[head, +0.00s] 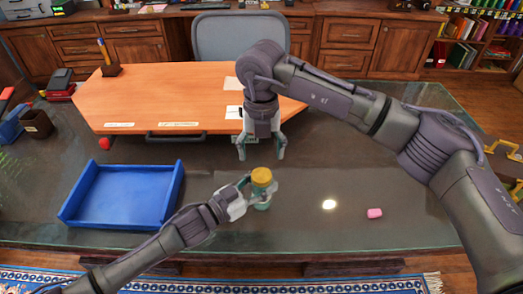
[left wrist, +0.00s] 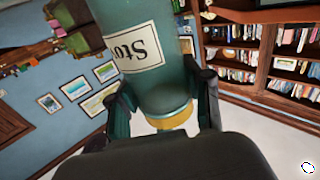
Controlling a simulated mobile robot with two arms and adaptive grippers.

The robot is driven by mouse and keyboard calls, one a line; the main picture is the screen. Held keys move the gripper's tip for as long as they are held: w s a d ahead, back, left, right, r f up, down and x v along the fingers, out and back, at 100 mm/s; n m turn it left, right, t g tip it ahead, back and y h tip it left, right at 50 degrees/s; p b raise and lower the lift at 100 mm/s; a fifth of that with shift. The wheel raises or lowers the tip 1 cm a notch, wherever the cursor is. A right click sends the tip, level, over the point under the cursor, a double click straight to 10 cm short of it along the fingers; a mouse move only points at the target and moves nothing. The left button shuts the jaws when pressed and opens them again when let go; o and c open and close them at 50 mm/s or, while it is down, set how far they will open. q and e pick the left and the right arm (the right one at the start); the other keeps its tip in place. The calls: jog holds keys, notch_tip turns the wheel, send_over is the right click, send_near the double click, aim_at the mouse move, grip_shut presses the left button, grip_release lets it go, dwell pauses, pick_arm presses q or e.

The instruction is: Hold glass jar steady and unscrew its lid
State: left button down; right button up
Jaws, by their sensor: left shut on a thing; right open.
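The glass jar (head: 262,203) is teal and upright, with a yellow lid (head: 261,176) on top, near the front middle of the dark glossy desk. My left gripper (head: 257,188) is shut on the jar from the left, below the lid. In the left wrist view the jar (left wrist: 160,85) sits between the two fingers, with a white label and the yellow lid (left wrist: 174,119) partly hidden by my gripper. My right gripper (head: 261,151) is open and empty, pointing down, above and behind the lid and apart from it. Whether the jar touches the desk is unclear.
A blue tray (head: 72,211) lies on the desk at the left. A pink eraser-like block (head: 374,213) lies to the right. An orange wooden board (head: 180,100) with papers is behind, and a grey chair (head: 240,35) stands beyond. The desk right of the jar is mostly clear.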

aim_at(262, 175)
jog(key=m, duration=0.7)
jog(key=shift+m, duration=0.3)
jog(key=m, duration=0.6)
jog(key=shift+f, duration=0.1)
jog(key=shift+m, duration=0.3)
jog(key=shift+f, duration=3.95)
